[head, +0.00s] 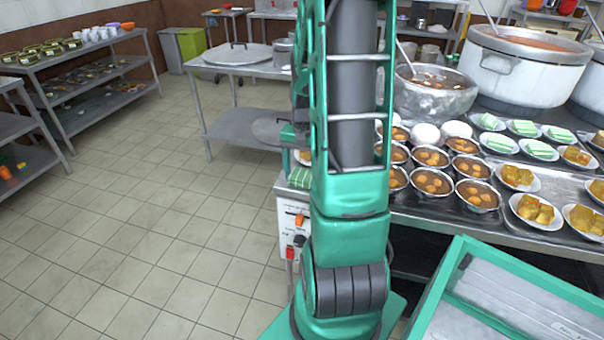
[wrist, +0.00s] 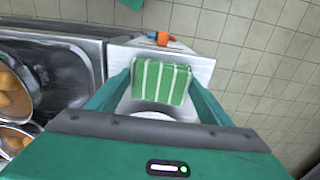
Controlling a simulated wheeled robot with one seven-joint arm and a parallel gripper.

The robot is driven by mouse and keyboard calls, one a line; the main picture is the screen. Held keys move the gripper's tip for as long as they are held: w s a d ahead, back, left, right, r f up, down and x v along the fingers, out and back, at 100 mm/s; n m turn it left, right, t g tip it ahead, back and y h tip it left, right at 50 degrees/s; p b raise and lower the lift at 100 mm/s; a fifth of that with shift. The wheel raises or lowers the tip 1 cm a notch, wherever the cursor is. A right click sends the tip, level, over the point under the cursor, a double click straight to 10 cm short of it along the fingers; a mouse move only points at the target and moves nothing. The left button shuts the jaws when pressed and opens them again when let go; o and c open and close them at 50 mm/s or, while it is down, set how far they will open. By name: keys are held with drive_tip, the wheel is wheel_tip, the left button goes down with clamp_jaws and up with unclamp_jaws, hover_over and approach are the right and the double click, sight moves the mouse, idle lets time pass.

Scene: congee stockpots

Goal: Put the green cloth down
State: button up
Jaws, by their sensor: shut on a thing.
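The green cloth (wrist: 162,82), folded with white stripes, is between the two fingers of my gripper (wrist: 161,84) in the wrist view. My gripper is shut on it. Under the cloth is a pale grey surface with an orange knob at its far edge; I cannot tell whether the cloth touches this surface. In the head view the cloth (head: 300,178) shows at the left end of the serving counter, above the control box. My arm hides most of the gripper there.
Metal bowls of brown food (head: 430,182) and plates of snacks (head: 536,208) crowd the counter to the right. A large bowl (head: 436,95) and white stockpots (head: 525,70) stand behind them. The tiled floor (head: 140,230) at left is clear.

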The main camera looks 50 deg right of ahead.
sight(304, 175)
drive_tip(key=o, duration=1.2)
wheel_tip(304, 175, up, 11)
drive_tip(key=s+a+r+n, duration=0.2)
drive_tip(key=s+a+n, duration=0.5)
drive_tip(key=s+a, duration=0.6)
drive_tip(key=a, duration=0.3)
drive_tip(key=shift+s+a+r, duration=0.15)
drive_tip(key=shift+s+a, duration=0.1)
drive_tip(key=shift+s, duration=0.1)
